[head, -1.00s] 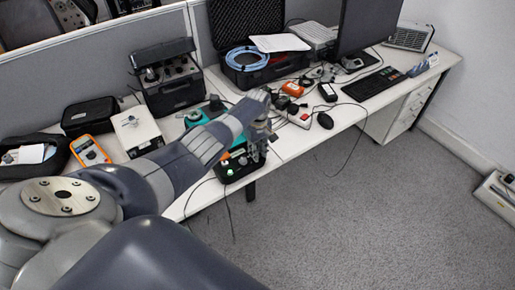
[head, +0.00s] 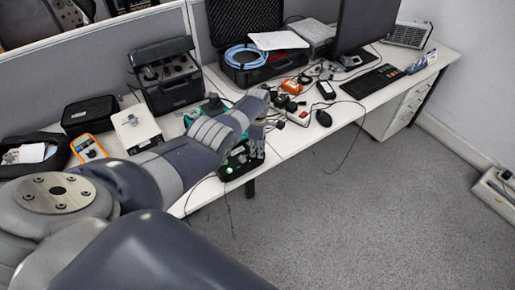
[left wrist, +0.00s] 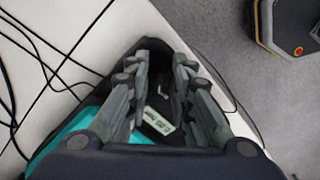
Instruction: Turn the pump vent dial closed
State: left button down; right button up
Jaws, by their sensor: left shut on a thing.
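The pump is a teal and black unit at the front edge of the desk. Its black end (head: 232,172) shows below my left gripper (head: 256,142) in the head view, with a small green light on it. In the left wrist view, its teal side (left wrist: 72,135) lies at lower left and a pale display or label (left wrist: 158,122) shows between the fingers. My left gripper (left wrist: 167,62) points down at the pump's black end and is shut on a small part there, apparently the vent dial. The fingers hide the dial, so its setting cannot be read. My right gripper is not in view.
A white box (head: 136,128), an orange multimeter (head: 88,147) and a black instrument case (head: 170,78) stand left and behind. Floor in front is clear.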

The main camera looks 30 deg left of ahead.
pick_arm(q)
jog(key=shift+a, duration=0.1)
dwell(0.5)
jog(key=c, duration=1.7)
grip_release()
jog(key=shift+r, duration=0.15)
jog(key=shift+w+r, duration=0.1)
jog(key=shift+r, duration=0.3)
notch_tip(320, 180, up, 11)
